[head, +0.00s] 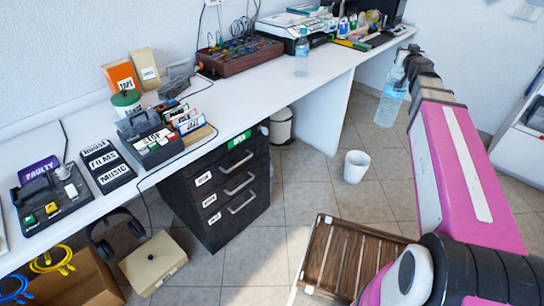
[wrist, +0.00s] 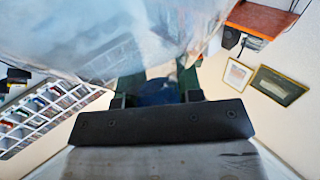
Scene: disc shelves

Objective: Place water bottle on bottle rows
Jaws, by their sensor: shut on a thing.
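A clear water bottle (head: 391,97) hangs upright from my gripper (head: 404,61) in the head view, held by its top above the floor. In the wrist view my gripper (wrist: 156,92) is shut around the bottle's blue cap. The bottle's clear body (wrist: 130,40) fills the upper part there, blurred. I cannot clearly make out the bottle rows. Several small bottles (head: 343,25) stand close together farther back on the counter.
The long white counter (head: 240,108) carries a brown console (head: 240,56), disc bins and boxes. Below are a black drawer unit (head: 215,190), a white bin (head: 356,166) and a slatted wooden crate (head: 350,255). Counter room shows around the standing bottle.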

